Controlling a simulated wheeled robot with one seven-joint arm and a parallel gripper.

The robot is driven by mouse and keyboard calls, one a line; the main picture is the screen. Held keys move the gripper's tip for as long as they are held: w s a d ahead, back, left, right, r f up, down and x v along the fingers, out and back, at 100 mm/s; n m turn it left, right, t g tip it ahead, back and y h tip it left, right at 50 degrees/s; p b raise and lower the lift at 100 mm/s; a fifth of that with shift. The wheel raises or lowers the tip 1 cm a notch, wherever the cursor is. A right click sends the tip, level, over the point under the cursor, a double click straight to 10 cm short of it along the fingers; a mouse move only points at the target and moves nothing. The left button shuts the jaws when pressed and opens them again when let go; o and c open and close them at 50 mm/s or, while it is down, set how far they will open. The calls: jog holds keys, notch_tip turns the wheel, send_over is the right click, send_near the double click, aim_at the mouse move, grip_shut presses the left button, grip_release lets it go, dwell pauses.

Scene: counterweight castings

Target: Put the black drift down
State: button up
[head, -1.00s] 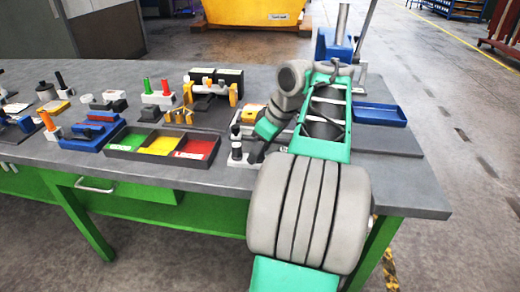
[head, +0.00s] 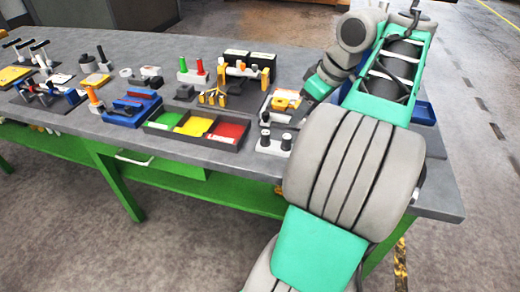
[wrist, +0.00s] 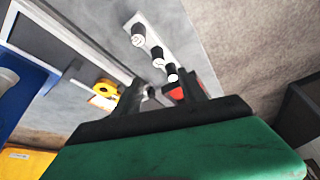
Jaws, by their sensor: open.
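A white block (head: 271,149) stands near the front edge of the bench, right of the three-colour tray. Two black-topped upright pieces show in it, a left one (head: 265,138) and a right one (head: 286,141); I cannot tell which is the black drift. In the wrist view, the white block (wrist: 148,48) carries a row of short black-and-white pieces (wrist: 158,57). My gripper (wrist: 170,92) is open above the bench, its fingertips pointing towards the near end of that row. I see nothing clearly held.
The tray with green, yellow and red compartments (head: 212,128) is left of the block. A blue fixture (head: 132,108) and an orange-handled tool (head: 94,98) stand further left. A yellow part (head: 285,100) lies behind the block. A blue bin (head: 424,112) is at right, partly behind my arm.

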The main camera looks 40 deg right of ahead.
jog(key=w+a+f+m, duration=0.1)
jog(key=w+a+f, duration=0.25)
jog(key=a, duration=0.65)
jog(key=w+a+f+m, duration=0.1)
jog(key=w+a+f, duration=0.25)
jog(key=a, duration=0.65)
jog(key=s+a+f+g+h, duration=0.1)
jog(key=s+a+f, duration=0.7)
jog(key=s+f, duration=0.1)
jog(key=shift+s+a+f+m+g, duration=0.2)
jog(key=shift+a+f+m+g, duration=0.15)
jog(key=shift+f, duration=0.35)
